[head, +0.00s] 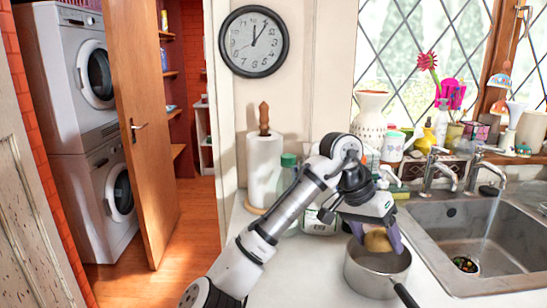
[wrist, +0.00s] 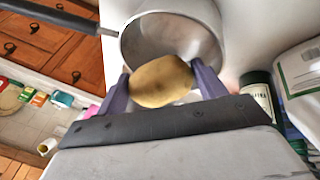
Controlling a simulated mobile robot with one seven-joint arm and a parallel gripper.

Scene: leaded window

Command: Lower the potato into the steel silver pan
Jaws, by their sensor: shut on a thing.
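A brown potato (head: 378,240) is held between the two purple fingers of my gripper (head: 378,236). In the wrist view the potato (wrist: 161,82) sits crosswise between the fingertips of my gripper (wrist: 160,84), with a finger at each end. The steel silver pan (head: 374,278) stands on the white counter, its dark handle pointing toward the lower right. The potato is at the pan's mouth, over the rear part of the rim. In the wrist view the pan (wrist: 205,18) opens beyond the potato and looks empty where visible. I cannot tell whether the potato touches the pan.
The sink (head: 480,235) with running water lies right of the pan. A paper towel roll (head: 264,168) and a green-capped bottle (head: 288,175) stand behind my arm. Taps (head: 437,170) and vases line the window side. The counter in front of the pan is clear.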

